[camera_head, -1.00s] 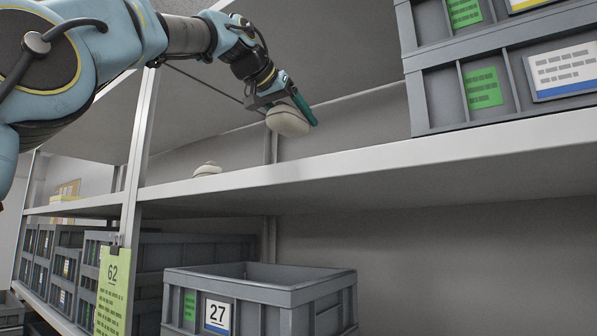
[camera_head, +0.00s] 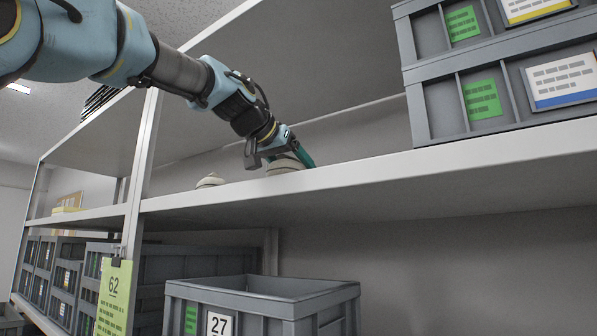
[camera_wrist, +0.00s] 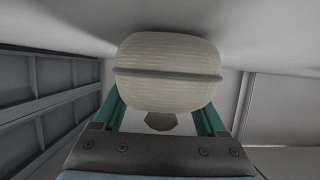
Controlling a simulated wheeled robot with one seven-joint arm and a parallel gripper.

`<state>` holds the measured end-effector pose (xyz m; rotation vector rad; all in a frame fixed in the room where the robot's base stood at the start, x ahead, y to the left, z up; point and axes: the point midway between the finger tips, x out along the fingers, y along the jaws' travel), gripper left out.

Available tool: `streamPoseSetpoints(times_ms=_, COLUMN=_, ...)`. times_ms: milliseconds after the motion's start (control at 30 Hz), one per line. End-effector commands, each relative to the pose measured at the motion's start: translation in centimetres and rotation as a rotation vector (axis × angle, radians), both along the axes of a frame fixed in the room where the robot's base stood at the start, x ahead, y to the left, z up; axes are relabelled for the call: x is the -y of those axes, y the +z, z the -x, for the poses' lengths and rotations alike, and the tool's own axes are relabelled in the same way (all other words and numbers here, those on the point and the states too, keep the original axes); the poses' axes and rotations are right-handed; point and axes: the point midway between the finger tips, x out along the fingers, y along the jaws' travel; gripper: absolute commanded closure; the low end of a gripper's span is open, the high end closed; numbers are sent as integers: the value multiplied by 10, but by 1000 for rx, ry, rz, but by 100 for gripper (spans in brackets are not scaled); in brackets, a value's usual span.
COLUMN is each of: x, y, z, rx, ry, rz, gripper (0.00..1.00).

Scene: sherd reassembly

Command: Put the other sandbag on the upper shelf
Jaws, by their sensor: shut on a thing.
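My gripper (camera_head: 296,155) is shut on a pale beige sandbag (camera_head: 284,165), low over the upper shelf (camera_head: 380,172). In the head view the sandbag's lower part is at the shelf's front edge, and I cannot tell whether it touches the surface. In the wrist view the held sandbag (camera_wrist: 168,72) is a rounded ribbed bag with a dark band across it, between the green fingers. The other sandbag (camera_head: 210,180) rests on the upper shelf to the left of my gripper.
Stacked grey crates (camera_head: 490,75) stand on the upper shelf at the right. An open grey crate (camera_head: 262,300) marked 27 is below, with more crates (camera_head: 70,275) at the left. A shelf post (camera_head: 140,165) rises left of the sandbags. The shelf between gripper and right crates is clear.

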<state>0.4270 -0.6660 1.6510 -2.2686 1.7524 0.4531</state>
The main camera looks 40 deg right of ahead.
Motion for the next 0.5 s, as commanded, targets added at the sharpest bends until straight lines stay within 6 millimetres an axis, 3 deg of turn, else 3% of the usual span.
streamPoseSetpoints(times_ms=233, x=0, y=-1, z=0, rx=2, ry=1, rz=3, gripper=100)
streamPoseSetpoints(times_ms=267, x=0, y=-1, z=0, rx=0, ry=0, rz=0, gripper=23)
streamPoseSetpoints(times_ms=467, x=0, y=-1, z=0, rx=0, ry=0, rz=0, gripper=0)
streamPoseSetpoints(times_ms=500, x=0, y=-1, z=0, rx=0, ry=0, rz=0, gripper=0)
